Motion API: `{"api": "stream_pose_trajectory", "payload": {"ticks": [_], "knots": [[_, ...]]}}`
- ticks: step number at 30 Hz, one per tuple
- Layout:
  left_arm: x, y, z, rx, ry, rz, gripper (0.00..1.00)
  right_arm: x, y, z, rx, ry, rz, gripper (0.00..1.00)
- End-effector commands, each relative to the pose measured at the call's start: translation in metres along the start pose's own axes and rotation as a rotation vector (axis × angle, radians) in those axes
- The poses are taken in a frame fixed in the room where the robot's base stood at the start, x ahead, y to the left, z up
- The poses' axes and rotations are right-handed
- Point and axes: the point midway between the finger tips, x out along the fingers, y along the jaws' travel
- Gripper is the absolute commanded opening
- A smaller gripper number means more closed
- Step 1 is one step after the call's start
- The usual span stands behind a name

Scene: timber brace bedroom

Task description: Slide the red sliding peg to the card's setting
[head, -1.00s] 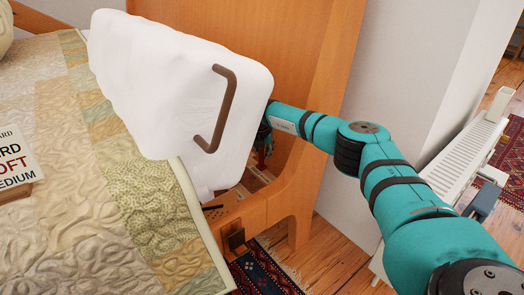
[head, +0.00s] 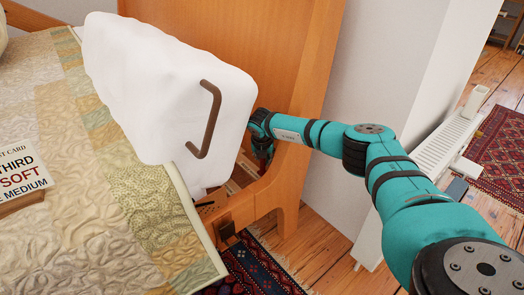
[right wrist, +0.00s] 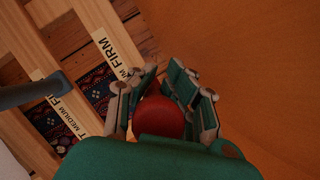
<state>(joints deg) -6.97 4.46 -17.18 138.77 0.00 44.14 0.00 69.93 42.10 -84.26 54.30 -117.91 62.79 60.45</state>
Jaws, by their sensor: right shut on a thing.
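In the right wrist view the red peg (right wrist: 160,119) has a round red top and sits between the fingers of my right gripper (right wrist: 162,92), which is shut on it. In the head view my right gripper (head: 263,150) is down beside the wooden bed frame, behind the white block; the peg cannot be made out there. The card (head: 18,172) lies at the left on the quilt, partly cut off; I read "THIRD", "SOFT" and "MEDIUM". Slat labels (right wrist: 112,58) in the wrist view read "FIRM" and "MEDIUM". My left gripper is not in view.
A large white block (head: 165,85) with a brown handle (head: 211,120) stands tilted on the quilt (head: 60,235), close to my right gripper. The orange wooden headboard (head: 290,55) rises behind it. A grey rod (right wrist: 35,92) crosses the left of the wrist view.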

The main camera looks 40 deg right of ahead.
Motion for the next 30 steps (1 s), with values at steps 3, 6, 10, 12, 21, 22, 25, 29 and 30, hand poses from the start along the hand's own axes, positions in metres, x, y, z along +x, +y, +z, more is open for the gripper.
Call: {"api": "stream_pose_trajectory", "payload": {"ticks": [3,6,10,12,21,22,25,29,30], "knots": [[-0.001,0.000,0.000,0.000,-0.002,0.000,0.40,-0.002,0.009,-0.004,-0.002,0.005,0.020,0.00],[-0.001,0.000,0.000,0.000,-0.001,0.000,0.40,-0.002,0.010,-0.004,-0.002,0.005,0.021,0.00],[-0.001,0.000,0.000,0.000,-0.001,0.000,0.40,-0.002,0.010,-0.004,-0.003,0.005,0.021,0.19],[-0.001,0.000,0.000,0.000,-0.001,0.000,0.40,-0.002,0.010,-0.004,-0.003,0.004,0.019,0.28],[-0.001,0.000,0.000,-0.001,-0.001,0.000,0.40,-0.001,0.005,-0.002,-0.001,0.002,0.011,0.29],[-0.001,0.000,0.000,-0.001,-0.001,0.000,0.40,-0.001,0.005,-0.002,-0.001,0.002,0.010,0.29],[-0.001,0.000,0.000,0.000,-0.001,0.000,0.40,-0.001,0.004,-0.001,-0.001,0.001,0.008,0.29],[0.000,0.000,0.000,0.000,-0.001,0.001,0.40,-0.007,0.004,-0.001,-0.001,0.001,0.008,0.29],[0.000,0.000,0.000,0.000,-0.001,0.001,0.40,-0.012,0.004,0.000,0.000,0.000,0.009,0.29]]}}
